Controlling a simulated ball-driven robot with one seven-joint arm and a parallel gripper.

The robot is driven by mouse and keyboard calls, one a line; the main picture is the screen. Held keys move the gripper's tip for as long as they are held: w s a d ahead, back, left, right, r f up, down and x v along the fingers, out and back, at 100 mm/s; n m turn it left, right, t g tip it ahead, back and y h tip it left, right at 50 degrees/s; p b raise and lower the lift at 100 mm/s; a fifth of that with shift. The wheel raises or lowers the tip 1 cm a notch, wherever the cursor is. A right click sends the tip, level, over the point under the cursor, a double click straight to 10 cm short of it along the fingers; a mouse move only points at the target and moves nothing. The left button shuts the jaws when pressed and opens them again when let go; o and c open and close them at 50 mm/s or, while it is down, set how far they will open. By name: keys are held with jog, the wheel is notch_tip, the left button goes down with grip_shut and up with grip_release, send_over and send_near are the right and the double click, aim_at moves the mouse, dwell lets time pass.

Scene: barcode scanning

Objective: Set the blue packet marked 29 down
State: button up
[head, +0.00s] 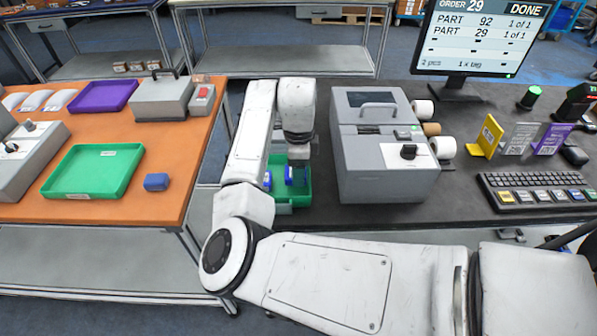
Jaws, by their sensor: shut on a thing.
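My gripper (299,158) points down over a green tray (303,195) on the dark counter, left of the grey box machine. It is shut on a blue packet (290,175), which shows just below it inside the tray's outline. I cannot read a number on the packet, and the fingertips are small and partly hidden. Whether the packet touches the tray floor I cannot tell. Another blue piece (267,181) shows at the tray's left side, partly covered by my arm.
The grey machine (385,160) stands close to the right. A monitor (482,38) lists parts 92 and 29 and reads DONE. A keyboard (535,188) lies farther right. The orange bench at left holds an empty green tray (95,170) and a blue block (156,182).

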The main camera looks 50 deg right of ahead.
jog(key=shift+f, duration=0.95)
jog(key=shift+f, duration=0.2)
jog(key=o, duration=1.2)
jog(key=shift+c, duration=0.2)
notch_tip(320, 180, up, 12)
jog(key=b, duration=0.1)
jog(key=shift+r, duration=0.2)
jog(key=shift+s, duration=0.1)
